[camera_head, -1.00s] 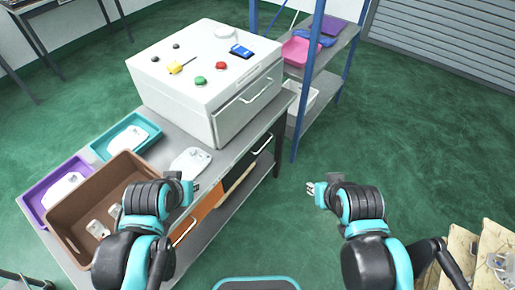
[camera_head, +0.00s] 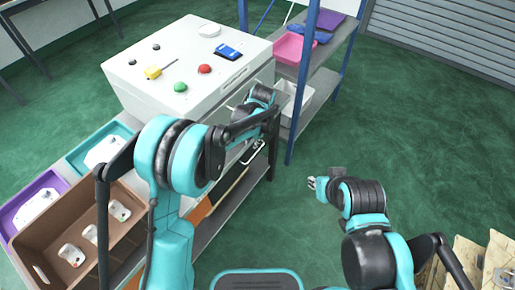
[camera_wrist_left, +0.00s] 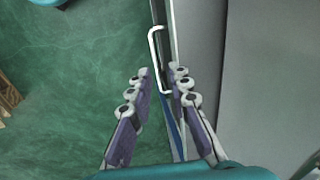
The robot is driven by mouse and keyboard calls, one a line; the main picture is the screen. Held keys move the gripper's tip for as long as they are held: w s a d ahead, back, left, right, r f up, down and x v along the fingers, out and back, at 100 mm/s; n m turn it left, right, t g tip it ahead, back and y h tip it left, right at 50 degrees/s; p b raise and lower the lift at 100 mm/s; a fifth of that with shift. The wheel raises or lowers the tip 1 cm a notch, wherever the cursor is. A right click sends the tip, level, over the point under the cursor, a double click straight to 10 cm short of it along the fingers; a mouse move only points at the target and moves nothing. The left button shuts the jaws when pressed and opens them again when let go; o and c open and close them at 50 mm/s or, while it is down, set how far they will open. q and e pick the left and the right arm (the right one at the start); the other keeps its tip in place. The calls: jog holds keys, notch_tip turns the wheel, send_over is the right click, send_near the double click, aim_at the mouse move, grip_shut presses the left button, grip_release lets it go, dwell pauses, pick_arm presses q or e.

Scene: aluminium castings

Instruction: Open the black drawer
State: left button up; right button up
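The black drawer (camera_head: 233,183) is under the grey bench at its right end. It is partly hidden by my left arm, and its pale bar handle (camera_head: 255,152) shows. My left gripper (camera_head: 236,108) is beside the front of the white box, largely hidden by its own arm.
The white box (camera_head: 165,85) with buttons stands on the bench. A brown crate (camera_head: 45,222), a purple tray (camera_head: 22,205) and a teal tray (camera_head: 82,150) are at left. A blue-post shelf (camera_head: 300,90) stands right of the bench. Open green floor lies right of that.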

aim_at(253, 155)
pick_arm(q)
jog(key=shift+m, duration=0.3)
jog(key=f+b, duration=0.1)
jog(key=f, duration=0.2)
jog(key=w+f+b, duration=0.1)
jog(key=f, duration=0.3)
jog(key=w+f+b, duration=0.1)
jog(key=f, duration=0.2)
jog(key=shift+d+f, duration=0.3)
jog(key=shift+f, duration=0.1)
grip_shut()
